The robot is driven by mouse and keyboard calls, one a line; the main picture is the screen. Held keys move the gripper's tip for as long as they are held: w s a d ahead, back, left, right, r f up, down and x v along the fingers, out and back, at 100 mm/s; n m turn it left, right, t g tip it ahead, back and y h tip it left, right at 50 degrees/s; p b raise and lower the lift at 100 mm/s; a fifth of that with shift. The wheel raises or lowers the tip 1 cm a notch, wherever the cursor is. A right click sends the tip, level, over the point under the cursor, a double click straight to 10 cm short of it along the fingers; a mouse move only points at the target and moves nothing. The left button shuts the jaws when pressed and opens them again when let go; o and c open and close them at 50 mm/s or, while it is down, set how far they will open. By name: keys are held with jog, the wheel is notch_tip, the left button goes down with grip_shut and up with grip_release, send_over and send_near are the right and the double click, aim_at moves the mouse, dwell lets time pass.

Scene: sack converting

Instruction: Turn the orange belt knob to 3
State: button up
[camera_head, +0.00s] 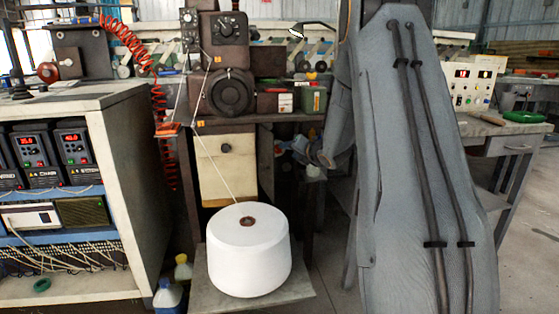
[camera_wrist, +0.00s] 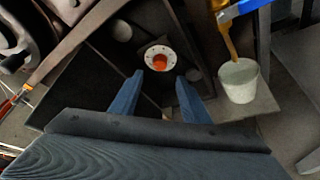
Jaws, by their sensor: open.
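An orange knob (camera_wrist: 160,62) sits at the middle of a round white dial plate with small dark marks, in the upper middle of the wrist view. Its pointer and numbers are too small to read. My gripper (camera_wrist: 156,82) is open, with its two blue fingers spread below and to either side of the dial. Nothing is between the fingertips, and they look apart from the knob. In the head view my gripper (camera_head: 300,148) is small, beside the brown machine's bench at the end of my grey arm. I cannot make out the orange knob there.
In the wrist view a whitish cup (camera_wrist: 238,82) stands right of the fingers, below a blue-and-orange object (camera_wrist: 232,22). In the head view a white thread cone (camera_head: 248,255) stands below the brown machine (camera_head: 224,55). A control cabinet (camera_head: 110,95) is at left.

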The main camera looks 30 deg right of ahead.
aim_at(279, 151)
jog(key=b+x, duration=0.1)
jog(key=x, duration=0.7)
jog(key=c, duration=1.1)
jog(key=shift+o, duration=0.2)
